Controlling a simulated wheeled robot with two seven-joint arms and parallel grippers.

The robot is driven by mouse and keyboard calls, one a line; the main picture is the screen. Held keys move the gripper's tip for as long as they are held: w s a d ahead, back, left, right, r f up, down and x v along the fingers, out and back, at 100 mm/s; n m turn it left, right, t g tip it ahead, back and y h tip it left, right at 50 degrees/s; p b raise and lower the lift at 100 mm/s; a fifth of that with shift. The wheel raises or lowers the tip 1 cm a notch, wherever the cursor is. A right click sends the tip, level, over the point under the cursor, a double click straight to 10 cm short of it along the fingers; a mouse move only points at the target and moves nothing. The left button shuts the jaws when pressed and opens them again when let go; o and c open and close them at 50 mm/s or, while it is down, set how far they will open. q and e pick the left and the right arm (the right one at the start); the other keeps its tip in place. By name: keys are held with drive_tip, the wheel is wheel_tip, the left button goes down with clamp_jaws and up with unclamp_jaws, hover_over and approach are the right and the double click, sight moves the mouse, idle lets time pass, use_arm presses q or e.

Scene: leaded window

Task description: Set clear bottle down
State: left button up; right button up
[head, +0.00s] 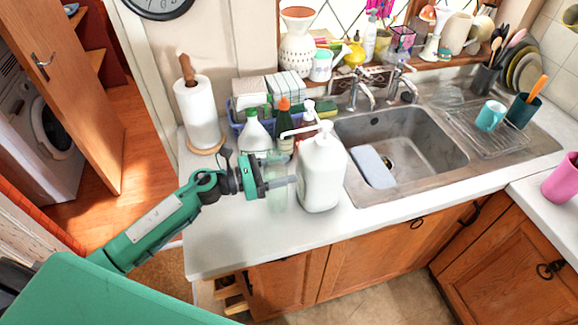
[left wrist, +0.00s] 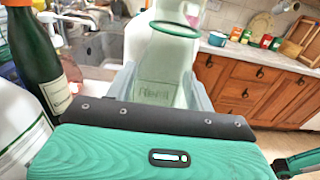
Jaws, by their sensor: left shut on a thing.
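A clear, see-through bottle (head: 277,201) shows faintly in the head view, just left of the big white pump bottle. My left gripper (head: 281,182) is shut on it above the white counter. In the left wrist view the clear bottle (left wrist: 154,92) stands between the fingers, with raised lettering on its side. The bottle looks roughly upright. I cannot tell whether its base touches the counter. My right gripper is not in view.
The white pump bottle (head: 322,177) stands close on the right. A white bottle (head: 254,137) and a dark green bottle (head: 284,127) stand behind. A paper towel roll (head: 197,112) is at the back left, the sink (head: 420,140) to the right. The front-left counter (head: 225,235) is clear.

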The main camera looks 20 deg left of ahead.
use_arm(q)
drive_tip(key=shift+w+d+f+p, duration=0.55)
drive_tip(key=shift+d+f, duration=0.15)
drive_tip(key=shift+d, duration=0.1)
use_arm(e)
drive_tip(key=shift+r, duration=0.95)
use_arm(q)
drive_tip(key=shift+f+b, duration=0.25)
drive_tip(key=shift+b, duration=0.05)
drive_tip(key=o, duration=1.1)
drive_tip(key=shift+r, duration=0.1)
drive_tip(key=shift+c, duration=0.2)
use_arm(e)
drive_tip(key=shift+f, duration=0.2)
